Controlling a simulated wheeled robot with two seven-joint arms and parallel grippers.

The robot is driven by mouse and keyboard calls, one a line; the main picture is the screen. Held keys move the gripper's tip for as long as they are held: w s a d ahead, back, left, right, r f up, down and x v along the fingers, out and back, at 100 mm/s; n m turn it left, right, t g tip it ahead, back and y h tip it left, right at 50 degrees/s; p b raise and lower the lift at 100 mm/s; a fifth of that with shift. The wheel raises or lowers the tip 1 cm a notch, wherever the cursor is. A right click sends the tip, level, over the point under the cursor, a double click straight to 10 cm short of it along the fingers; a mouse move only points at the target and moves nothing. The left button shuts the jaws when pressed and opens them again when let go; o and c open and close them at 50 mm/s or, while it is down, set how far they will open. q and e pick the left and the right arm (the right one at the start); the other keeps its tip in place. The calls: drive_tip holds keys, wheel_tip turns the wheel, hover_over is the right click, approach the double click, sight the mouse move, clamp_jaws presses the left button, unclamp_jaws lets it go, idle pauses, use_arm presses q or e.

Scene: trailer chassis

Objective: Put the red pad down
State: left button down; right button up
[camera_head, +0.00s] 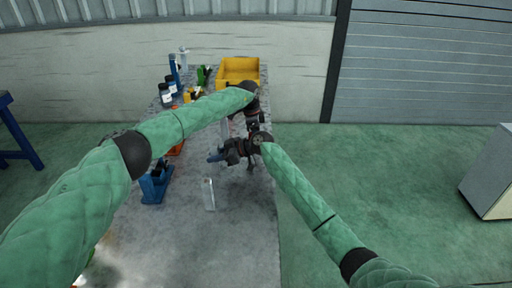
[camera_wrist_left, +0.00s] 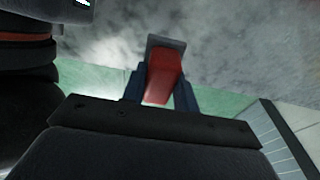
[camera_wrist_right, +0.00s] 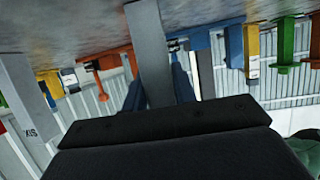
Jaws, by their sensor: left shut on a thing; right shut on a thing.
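The red pad (camera_wrist_left: 164,77) shows between the fingers of my left gripper (camera_wrist_left: 160,88) in the left wrist view, with a grey plate-like end at its tip. My left gripper is shut on it. In the head view the left wrist hangs over the table's right side and the pad is hidden or too small to make out. My right gripper (camera_head: 218,157) reaches left over the table, close below the left wrist. In the right wrist view it is shut on a long grey bar (camera_wrist_right: 149,48).
The grey table (camera_head: 240,240) carries a yellow bin (camera_head: 238,70) at the back, bottles (camera_head: 171,88) at the back left and a blue holder (camera_head: 155,184) at the left. A pale upright block (camera_head: 208,194) stands near the right gripper. The table's front right is clear.

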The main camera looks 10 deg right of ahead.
use_arm(q)
drive_tip(key=shift+f, duration=2.65)
drive_tip(key=shift+f, duration=0.1)
drive_tip(key=c, duration=1.1)
unclamp_jaws()
drive_tip(key=r, duration=0.4)
drive_tip(key=a+r, duration=0.1)
drive_tip(key=r, duration=0.7)
drive_tip(key=shift+w+a, duration=0.15)
drive_tip(key=shift+a, duration=0.25)
drive_tip(key=shift+o, duration=0.5)
